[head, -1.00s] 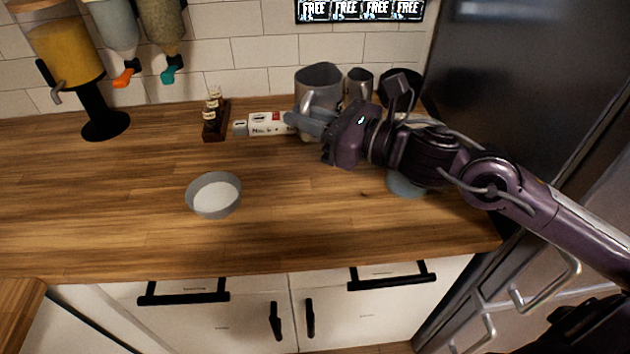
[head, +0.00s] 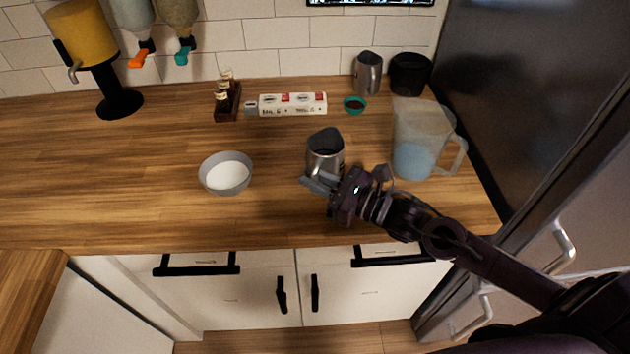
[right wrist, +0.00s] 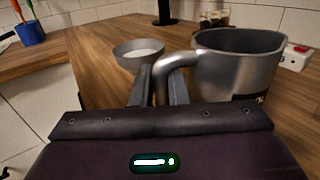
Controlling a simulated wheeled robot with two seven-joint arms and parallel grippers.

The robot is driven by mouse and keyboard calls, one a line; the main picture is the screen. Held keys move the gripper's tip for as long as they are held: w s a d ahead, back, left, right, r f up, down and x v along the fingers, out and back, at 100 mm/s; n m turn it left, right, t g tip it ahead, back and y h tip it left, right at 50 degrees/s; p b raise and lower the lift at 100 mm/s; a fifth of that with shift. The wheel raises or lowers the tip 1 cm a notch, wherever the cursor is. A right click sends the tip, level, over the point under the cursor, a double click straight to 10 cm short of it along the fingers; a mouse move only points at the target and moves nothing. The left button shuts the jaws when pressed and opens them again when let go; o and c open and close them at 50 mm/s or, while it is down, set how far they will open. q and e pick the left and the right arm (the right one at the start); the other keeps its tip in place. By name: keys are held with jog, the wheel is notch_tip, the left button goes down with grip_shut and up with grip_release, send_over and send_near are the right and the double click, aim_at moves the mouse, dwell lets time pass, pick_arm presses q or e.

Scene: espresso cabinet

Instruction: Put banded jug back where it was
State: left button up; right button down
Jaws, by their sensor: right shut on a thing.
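The banded jug (head: 325,152) is a grey metal jug with a dark inside, over the middle of the counter. The right wrist view shows it close up (right wrist: 238,72), with a dark label low on its side. My right gripper (head: 318,184) is shut on the jug's curved handle, which sits between the two fingers (right wrist: 160,88) in the wrist view. The jug looks roughly upright. I cannot tell whether its base touches the counter. My left gripper is not in view.
A bowl of white contents (head: 226,187) stands left of the jug. A clear pitcher with blue liquid (head: 415,162) stands right. Behind are a white box (head: 293,104), a bottle rack (head: 228,108), a small teal bowl (head: 346,107), another metal jug (head: 368,75) and a black container (head: 410,75).

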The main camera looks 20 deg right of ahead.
jog(key=shift+f, duration=0.85)
jog(key=c, duration=1.4)
grip_release()
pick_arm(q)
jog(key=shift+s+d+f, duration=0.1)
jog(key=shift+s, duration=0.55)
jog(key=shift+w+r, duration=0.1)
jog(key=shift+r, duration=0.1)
pick_arm(e)
jog(key=shift+s+r, duration=0.1)
jog(key=shift+r, duration=0.1)
jog(key=v, duration=1)
jog(key=shift+f+b, duration=0.1)
jog(key=shift+b, duration=0.2)
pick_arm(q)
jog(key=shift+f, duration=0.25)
pick_arm(e)
jog(key=shift+v, duration=0.95)
